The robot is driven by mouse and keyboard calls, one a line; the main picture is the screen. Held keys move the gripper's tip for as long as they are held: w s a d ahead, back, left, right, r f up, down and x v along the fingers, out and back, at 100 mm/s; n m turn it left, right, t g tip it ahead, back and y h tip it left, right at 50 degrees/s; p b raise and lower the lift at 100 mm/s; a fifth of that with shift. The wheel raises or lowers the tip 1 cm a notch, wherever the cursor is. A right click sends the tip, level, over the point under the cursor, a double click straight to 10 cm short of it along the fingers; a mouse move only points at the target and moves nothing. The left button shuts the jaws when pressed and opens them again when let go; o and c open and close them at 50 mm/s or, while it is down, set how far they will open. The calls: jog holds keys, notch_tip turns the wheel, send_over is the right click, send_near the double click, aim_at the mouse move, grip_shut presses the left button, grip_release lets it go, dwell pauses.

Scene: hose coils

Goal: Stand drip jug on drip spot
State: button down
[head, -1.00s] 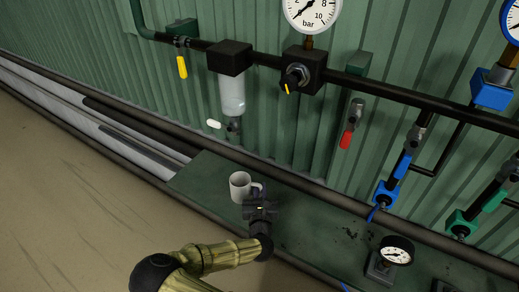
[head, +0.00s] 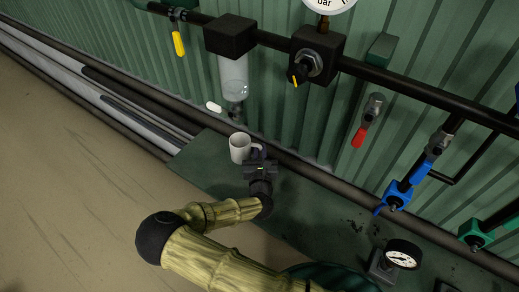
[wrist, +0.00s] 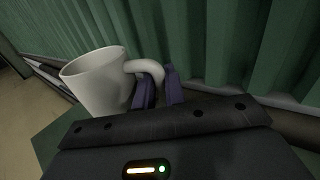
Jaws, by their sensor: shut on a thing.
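The drip jug is a white mug-like jug (head: 239,148) with a handle on its right side. It is upright in the head view, over the far part of the dark green bench near the wall. In the wrist view the jug (wrist: 97,82) shows at the left, its handle between the two purple fingers. My gripper (head: 258,153) is shut on the handle; its fingers also show in the wrist view (wrist: 158,92). The jug is just below the clear filter bowl's outlet. I cannot tell whether its base touches the bench. No drip spot marking can be made out.
The clear filter bowl (head: 234,78) hangs from the black pipe above the jug, with a white-tipped drain lever (head: 214,106). A gauge (head: 402,254) stands on the bench (head: 320,215) at right. Valves with red (head: 359,137) and blue handles hang to the right.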

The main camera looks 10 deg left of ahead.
jog(key=shift+f, duration=0.1)
jog(key=shift+f+b, duration=2.45)
jog(key=shift+f, duration=0.35)
jog(key=shift+f+b, duration=0.6)
jog(key=shift+b, duration=0.15)
jog(key=c, duration=1.4)
grip_release()
jog(key=shift+s, duration=0.25)
jog(key=shift+s+d, duration=0.25)
jog(key=shift+s, duration=1)
jog(key=shift+s+d, duration=0.25)
jog(key=shift+s, duration=0.95)
jog(key=shift+s+d, duration=0.25)
jog(key=shift+s, duration=1)
